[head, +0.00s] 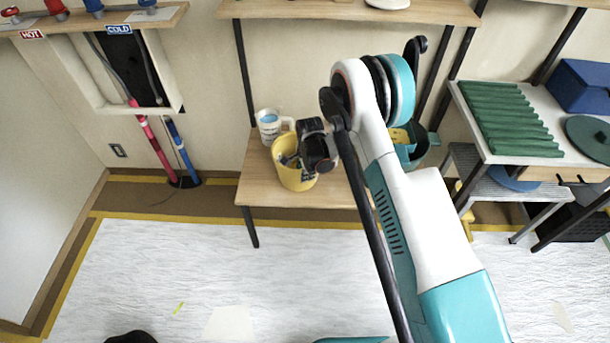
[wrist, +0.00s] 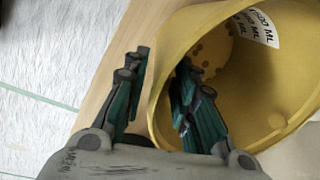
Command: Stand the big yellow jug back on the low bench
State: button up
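The big yellow jug (head: 296,179) stands upright, as far as I can see, on the wooden low bench (head: 345,188), near the bench's left end. My gripper (head: 290,160) reaches down over the jug's mouth from the right. In the wrist view the jug (wrist: 285,60) fills the right side, with a white volume label inside. My gripper (wrist: 164,72) straddles the jug's near wall: one dark green finger is inside, the other outside over the bench top. A narrow gap shows between the outer finger and the rim. The jug's underside is hidden.
A white mug-like jug (head: 268,128) stands behind the yellow jug. A teal bucket (head: 418,152) is at the bench's right, partly behind my arm. A grey step stool (head: 505,190) and a table with a green ribbed mat (head: 508,118) stand further right. The floor in front is largely clear.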

jog(key=s+d+r+n+t+p, duration=0.1)
jog(key=s+d+r+n, duration=0.2)
jog(key=r, duration=1)
jog(key=s+d+r+n+t, duration=0.1)
jog(key=s+d+r, duration=0.3)
jog(key=r, duration=0.9)
jog(key=s+d+r+n+p, duration=0.1)
jog(key=s+d+r+n, duration=0.2)
jog(key=r, duration=0.9)
jog(key=s+d+r+n+t, duration=0.25)
jog(key=s+d+r, duration=0.35)
jog(key=s+r, duration=0.4)
jog(key=s+d+n, duration=0.2)
jog(key=s, duration=0.5)
jog(key=s+d+f+n+t, duration=0.1)
jog(key=s+d+n, duration=0.1)
jog(key=s, duration=0.6)
jog(key=shift+s+n+h, duration=0.3)
jog(key=shift+n, duration=0.15)
